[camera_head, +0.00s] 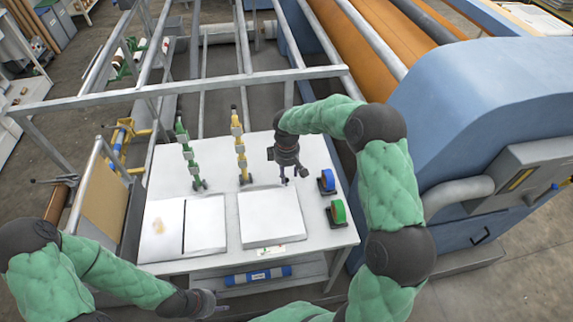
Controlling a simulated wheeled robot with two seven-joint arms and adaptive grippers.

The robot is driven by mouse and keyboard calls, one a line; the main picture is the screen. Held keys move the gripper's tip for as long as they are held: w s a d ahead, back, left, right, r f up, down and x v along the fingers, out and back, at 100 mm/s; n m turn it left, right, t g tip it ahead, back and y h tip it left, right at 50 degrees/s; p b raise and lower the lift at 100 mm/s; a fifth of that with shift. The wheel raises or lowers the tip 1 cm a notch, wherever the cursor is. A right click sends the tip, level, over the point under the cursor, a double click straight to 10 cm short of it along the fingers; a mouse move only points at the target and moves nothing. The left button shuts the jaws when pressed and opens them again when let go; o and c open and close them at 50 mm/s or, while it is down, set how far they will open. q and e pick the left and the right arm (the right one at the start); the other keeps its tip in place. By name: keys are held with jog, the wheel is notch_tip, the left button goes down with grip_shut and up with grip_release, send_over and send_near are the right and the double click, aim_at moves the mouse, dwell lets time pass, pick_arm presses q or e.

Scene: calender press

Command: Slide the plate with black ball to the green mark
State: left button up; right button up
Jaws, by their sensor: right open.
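Small pale blocks sit along both. I cannot tell which part is the plate with the black ball, nor make out a separate green mark. My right gripper (292,178) points down over the table, right of the yellow upright, its fingers apart and apparently empty. My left gripper (214,305) is low at the front, below the table's front edge and far from the uprights. Its fingers are too small to read.
White panels (262,216) lie on the table's front half. A blue cylinder (258,275) lies below the front edge. A grey metal frame (190,84) crosses behind; the blue press (470,100) stands right.

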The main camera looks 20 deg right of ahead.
aim_at(287, 181)
jog(key=shift+f, duration=2.65)
grip_shut()
